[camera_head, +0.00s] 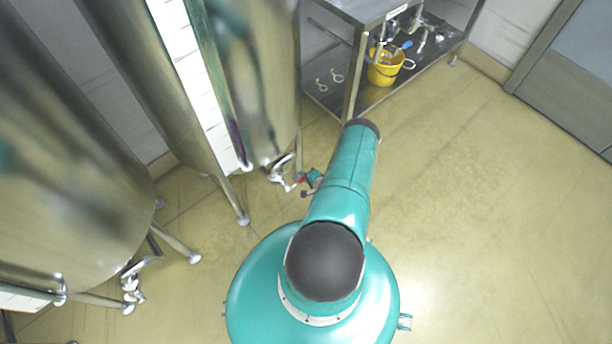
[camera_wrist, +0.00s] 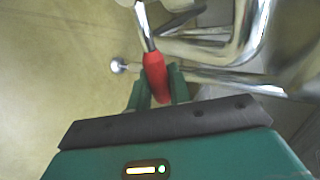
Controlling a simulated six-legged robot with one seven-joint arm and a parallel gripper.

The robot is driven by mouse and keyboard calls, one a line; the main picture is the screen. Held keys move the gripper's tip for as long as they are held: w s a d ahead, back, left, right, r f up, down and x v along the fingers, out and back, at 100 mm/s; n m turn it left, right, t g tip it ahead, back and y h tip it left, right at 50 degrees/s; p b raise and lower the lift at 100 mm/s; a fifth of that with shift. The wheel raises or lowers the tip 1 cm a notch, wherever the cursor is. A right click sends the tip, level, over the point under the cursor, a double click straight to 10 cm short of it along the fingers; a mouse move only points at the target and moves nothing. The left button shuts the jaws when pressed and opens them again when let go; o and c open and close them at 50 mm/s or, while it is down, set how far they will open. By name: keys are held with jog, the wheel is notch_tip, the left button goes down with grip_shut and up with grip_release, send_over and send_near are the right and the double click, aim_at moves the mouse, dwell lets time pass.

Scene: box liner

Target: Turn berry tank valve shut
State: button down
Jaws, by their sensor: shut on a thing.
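A steel tank (camera_head: 262,85) stands at the upper middle of the head view, with a shiny metal valve (camera_head: 281,172) low at its base. The valve's red-gripped lever (camera_wrist: 154,68) shows in the wrist view, its metal stem running up from the red sleeve. My gripper (camera_wrist: 158,90) has one green finger on each side of the red sleeve and is shut on it. In the head view my gripper (camera_head: 310,182) is small beside the valve, partly hidden by my arm. The tank's label is not readable.
Two more steel tanks (camera_head: 60,150) (camera_head: 150,75) stand to the left, with legs and another valve (camera_head: 131,285) low down. A metal shelf unit (camera_head: 345,40) at the back holds a yellow bucket (camera_head: 383,70). The floor to the right is clear up to a door (camera_head: 575,75).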

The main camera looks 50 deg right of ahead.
jog(key=shift+a+f, duration=0.1)
jog(key=shift+a, duration=0.05)
jog(key=c, duration=1.6)
grip_release()
jog(key=shift+o, duration=1.3)
jog(key=v, duration=1.4)
